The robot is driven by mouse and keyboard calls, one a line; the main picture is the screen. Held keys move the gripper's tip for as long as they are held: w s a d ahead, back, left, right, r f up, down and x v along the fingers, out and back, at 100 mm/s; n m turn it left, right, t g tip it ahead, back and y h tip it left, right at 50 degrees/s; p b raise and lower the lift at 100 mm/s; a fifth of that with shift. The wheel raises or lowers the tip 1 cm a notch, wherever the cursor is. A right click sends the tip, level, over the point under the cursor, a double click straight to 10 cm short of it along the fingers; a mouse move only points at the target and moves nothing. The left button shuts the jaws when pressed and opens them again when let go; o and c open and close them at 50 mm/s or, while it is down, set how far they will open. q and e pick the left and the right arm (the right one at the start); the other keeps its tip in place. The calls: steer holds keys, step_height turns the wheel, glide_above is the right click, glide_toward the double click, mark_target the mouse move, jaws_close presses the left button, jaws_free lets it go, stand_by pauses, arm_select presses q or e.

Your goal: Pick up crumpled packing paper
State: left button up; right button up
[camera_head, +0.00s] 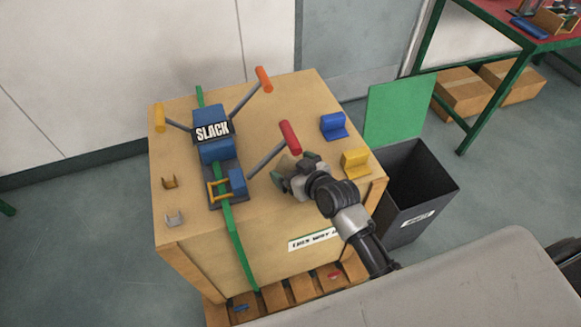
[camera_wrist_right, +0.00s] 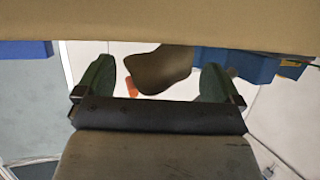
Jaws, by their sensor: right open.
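My right gripper (camera_head: 303,177) is over the right part of the wooden crate's top (camera_head: 255,185), close to the red-handled lever (camera_head: 291,138). In the right wrist view its two green fingers (camera_wrist_right: 160,82) are apart. A brown rounded lump (camera_wrist_right: 158,68) shows between them, against the crate surface at the picture's top. It may be the crumpled packing paper, but I cannot tell for sure; nor can I tell if the fingers touch it. In the head view I see no clear paper; my gripper may hide it. My left gripper is not in view.
A blue ratchet marked SLACK (camera_head: 212,130) and a green strap (camera_head: 240,250) cross the crate. Blue (camera_head: 333,125) and yellow (camera_head: 355,163) brackets sit at its right. A dark open bin (camera_head: 408,180) stands on the right, beside a green panel (camera_head: 395,110).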

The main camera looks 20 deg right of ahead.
steer(key=shift+w+f, duration=0.1)
steer(key=shift+w, duration=0.05)
steer(key=c, duration=1)
